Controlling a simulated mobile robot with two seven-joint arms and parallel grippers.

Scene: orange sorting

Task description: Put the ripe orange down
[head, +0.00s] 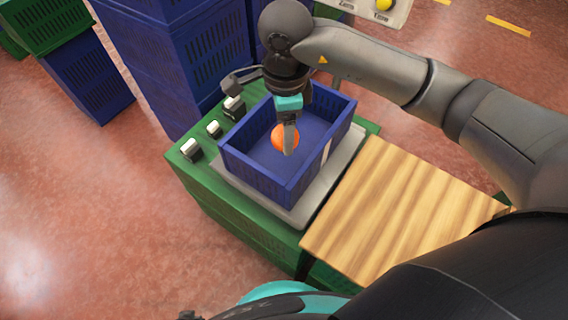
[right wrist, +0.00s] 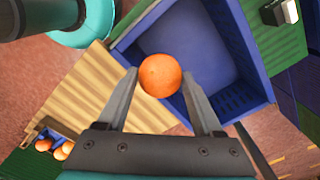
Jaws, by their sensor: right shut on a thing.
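The orange (head: 278,137) is between the fingers of my right gripper (head: 287,141), over the blue crate (head: 262,187) in the head view. In the right wrist view the orange (right wrist: 160,75) sits at the fingertips of my right gripper (right wrist: 161,94), which is shut on it. The blue crate's floor (right wrist: 190,40) shows bare behind the orange. How high the orange is above that floor is hard to tell. No left gripper can be made out in the head view.
The blue crate stands on a grey plate (head: 284,214) on a green base (head: 225,207), with small switch-like boxes (head: 191,149) at its left. A wooden board (head: 395,215) lies to the right. Stacked blue crates (head: 175,60) rise behind. Other oranges (right wrist: 43,145) show in the right wrist view.

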